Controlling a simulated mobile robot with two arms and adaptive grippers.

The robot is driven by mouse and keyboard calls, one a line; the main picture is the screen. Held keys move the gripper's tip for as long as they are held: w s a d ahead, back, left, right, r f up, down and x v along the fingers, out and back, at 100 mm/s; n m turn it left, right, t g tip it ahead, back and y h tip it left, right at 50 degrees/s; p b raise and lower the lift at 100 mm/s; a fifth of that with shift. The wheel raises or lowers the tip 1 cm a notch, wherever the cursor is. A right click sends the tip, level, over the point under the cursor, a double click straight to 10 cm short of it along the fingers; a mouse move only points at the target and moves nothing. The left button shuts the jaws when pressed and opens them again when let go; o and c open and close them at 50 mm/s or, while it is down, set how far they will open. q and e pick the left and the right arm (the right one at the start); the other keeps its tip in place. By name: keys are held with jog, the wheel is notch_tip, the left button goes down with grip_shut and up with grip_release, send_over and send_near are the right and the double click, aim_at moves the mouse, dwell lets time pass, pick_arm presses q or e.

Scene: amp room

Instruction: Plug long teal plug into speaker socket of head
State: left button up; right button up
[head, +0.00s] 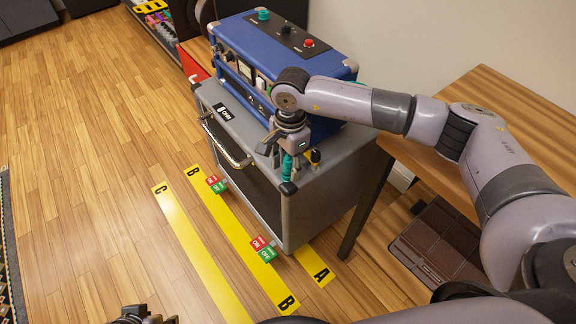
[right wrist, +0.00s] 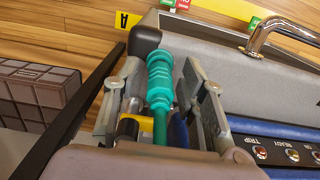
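The head, a blue amplifier (head: 235,38), lies on a grey cabinet (head: 335,165); its speaker socket is not discernible. My right gripper (head: 288,158) is over the cabinet's front right corner. The long teal plug (head: 287,170) points down from it in the head view.
A yellow and black plug (head: 315,157) stands on the cabinet top close beside my right gripper. A wooden table (head: 490,90) is at the right, with a brown case (head: 440,245) on the floor below. Yellow strips (head: 195,240) and small red and green blocks (head: 262,248) lie in front.

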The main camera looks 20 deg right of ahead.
grip_shut()
dwell(0.5)
dwell(0.4)
jog(key=shift+r, duration=0.15)
